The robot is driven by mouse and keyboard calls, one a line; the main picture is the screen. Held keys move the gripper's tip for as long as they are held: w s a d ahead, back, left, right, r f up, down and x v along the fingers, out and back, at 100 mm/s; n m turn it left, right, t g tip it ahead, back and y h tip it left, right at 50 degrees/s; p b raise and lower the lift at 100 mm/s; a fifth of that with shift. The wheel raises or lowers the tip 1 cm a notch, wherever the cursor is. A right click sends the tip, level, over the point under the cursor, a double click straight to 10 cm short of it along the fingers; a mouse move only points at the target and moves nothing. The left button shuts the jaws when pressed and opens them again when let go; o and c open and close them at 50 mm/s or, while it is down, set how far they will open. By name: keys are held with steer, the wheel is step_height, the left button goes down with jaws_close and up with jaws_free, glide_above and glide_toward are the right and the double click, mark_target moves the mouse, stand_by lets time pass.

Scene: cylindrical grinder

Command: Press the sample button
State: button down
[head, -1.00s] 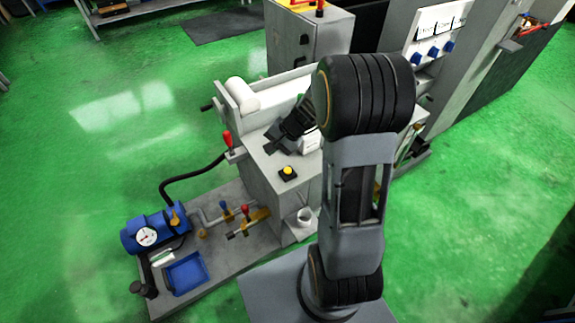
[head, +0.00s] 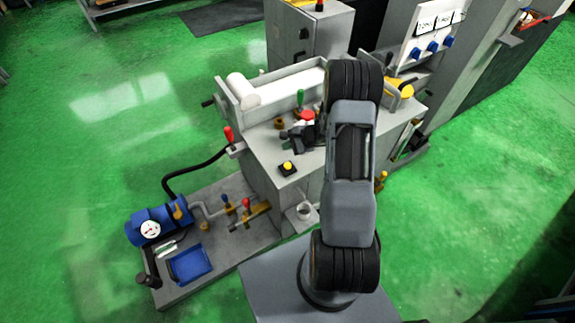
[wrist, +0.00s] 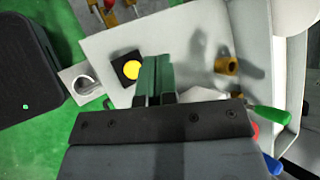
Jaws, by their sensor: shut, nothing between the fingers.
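The sample button, a yellow button on a black square base (head: 287,168), sits on the grey machine top near its front left corner in the head view. It also shows in the wrist view (wrist: 131,69), just left of my fingertips. My gripper (wrist: 157,62) shows two greenish fingers side by side, shut and empty. In the head view my gripper (head: 288,136) is a dark shape beyond the button and appears apart from it. The button's face is uncovered in both views.
A red mushroom knob (head: 307,117) and a green-handled lever (head: 300,97) stand behind my gripper. A red-handled lever (head: 229,135) is at the left edge. A brass fitting (wrist: 226,65) stands right of my fingers. A blue pump (head: 155,223) is lower left.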

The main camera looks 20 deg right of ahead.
steer(key=shift+f, duration=0.15)
steer(key=b, duration=0.5)
glide_above(288, 166)
step_height(288, 166, down, 8)
steer(key=shift+r, duration=0.2)
steer(key=shift+f+b, duration=0.45)
steer(key=shift+b, duration=0.25)
steer(key=shift+f+b, duration=1)
steer(key=shift+b, duration=0.4)
stand_by(1.8)
steer(key=shift+r, duration=0.25)
steer(key=shift+r+p, duration=0.5)
steer(key=shift+r, duration=0.25)
steer(key=shift+r, duration=0.1)
steer(key=shift+r+p, duration=1.35)
steer(key=shift+r, duration=1.1)
